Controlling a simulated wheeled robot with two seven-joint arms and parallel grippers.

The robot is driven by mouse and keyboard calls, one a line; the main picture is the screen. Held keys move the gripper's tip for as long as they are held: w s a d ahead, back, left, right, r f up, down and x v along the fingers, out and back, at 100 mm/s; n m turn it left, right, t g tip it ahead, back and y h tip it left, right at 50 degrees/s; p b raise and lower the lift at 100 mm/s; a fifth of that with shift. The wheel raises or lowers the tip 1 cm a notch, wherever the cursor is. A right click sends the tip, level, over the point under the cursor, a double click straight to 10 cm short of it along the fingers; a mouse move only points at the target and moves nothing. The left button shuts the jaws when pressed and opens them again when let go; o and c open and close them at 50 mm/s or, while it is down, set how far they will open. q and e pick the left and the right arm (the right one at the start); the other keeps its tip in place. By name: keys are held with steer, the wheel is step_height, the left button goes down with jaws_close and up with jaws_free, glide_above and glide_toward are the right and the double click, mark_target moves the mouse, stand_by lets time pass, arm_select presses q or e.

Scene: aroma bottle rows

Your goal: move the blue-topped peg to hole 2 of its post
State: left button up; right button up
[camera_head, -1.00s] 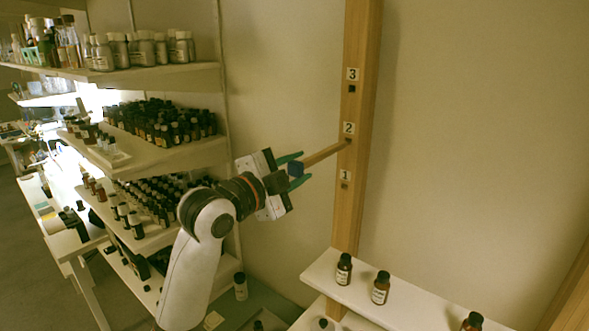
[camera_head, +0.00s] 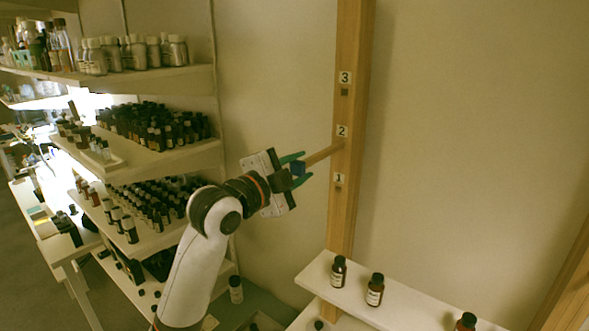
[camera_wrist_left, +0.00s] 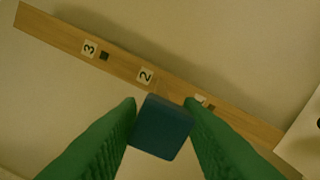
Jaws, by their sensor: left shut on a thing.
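The wooden post (camera_head: 349,109) stands upright against the wall, with number labels 1, 2 and 3 beside its holes. The peg (camera_head: 322,154) is a wooden rod with a blue top (camera_head: 298,168). My left gripper (camera_head: 300,167) is shut on the peg at its blue end, green fingers on either side. The peg's far end meets the post just below label 2 (camera_head: 342,131), where hole 2 is covered by it. My right gripper is not in view.
Shelves of bottles (camera_head: 160,150) stand to the left, beside my arm. A low white shelf (camera_head: 400,313) with brown bottles (camera_head: 375,289) lies below and right of the post. The wall right of the post is clear.

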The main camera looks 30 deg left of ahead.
mark_target(307, 159)
arm_select(q)
steer(key=shift+w+d+p, duration=0.15)
steer(key=shift+w+p, duration=0.25)
steer(key=shift+w, duration=1.3)
steer(key=o, duration=1.1)
steer(key=shift+c, duration=0.2)
steer(key=s+a+b, duration=0.1)
steer(key=s+b, duration=0.4)
steer(key=s, duration=0.7)
steer(key=shift+a, duration=0.2)
steer(key=shift+f, duration=0.15)
